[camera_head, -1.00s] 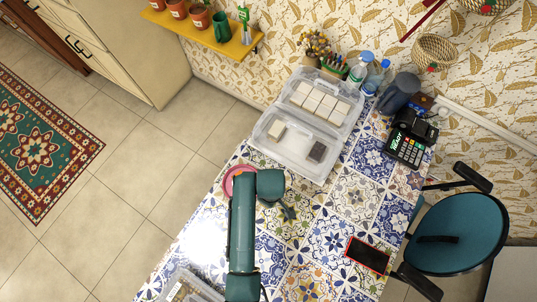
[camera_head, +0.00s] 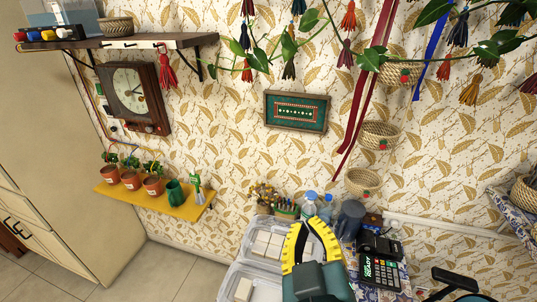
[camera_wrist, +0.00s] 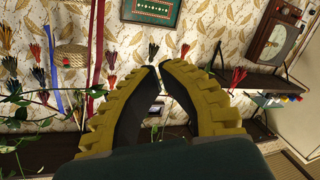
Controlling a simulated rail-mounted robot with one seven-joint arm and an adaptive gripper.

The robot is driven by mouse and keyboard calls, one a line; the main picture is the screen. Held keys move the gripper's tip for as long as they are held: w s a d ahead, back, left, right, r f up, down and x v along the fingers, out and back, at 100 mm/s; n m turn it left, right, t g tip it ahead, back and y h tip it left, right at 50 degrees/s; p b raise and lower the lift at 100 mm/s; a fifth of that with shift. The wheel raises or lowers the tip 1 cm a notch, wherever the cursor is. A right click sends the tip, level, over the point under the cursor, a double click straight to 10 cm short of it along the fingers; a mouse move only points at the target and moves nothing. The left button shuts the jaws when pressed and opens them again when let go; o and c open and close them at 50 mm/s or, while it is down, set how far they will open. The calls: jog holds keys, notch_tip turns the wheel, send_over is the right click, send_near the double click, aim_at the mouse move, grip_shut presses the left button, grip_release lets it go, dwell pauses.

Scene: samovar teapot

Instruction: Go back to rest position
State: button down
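My gripper (camera_head: 308,221) is raised at the bottom of the head view, in front of the patterned wall. Its yellow-and-black fingers curve upward and their tips come together. The wrist view shows the wall upside down, with the framed picture (camera_wrist: 155,10) at the top and the wall clock (camera_wrist: 272,42) at the upper right.
Behind the gripper are a clear plastic box (camera_head: 236,272) with pale blocks, water bottles (camera_head: 309,206), a dark jug (camera_head: 349,220) and a card terminal (camera_head: 380,270). A yellow plant shelf (camera_head: 150,203) is on the left wall. Vines and tassels (camera_head: 460,35) hang at the upper right.

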jog(key=s+r+m+t+p, duration=0.1)
jog(key=s+r+m+t, duration=0.6)
jog(key=r, duration=0.7)
notch_tip(320, 180, up, 16)
jog(key=n+g+p, duration=0.1)
jog(key=p, duration=1.6)
jog(key=shift+s+d+g, duration=0.15)
jog(key=shift+s+g, duration=0.1)
jog(key=shift+g, duration=0.15)
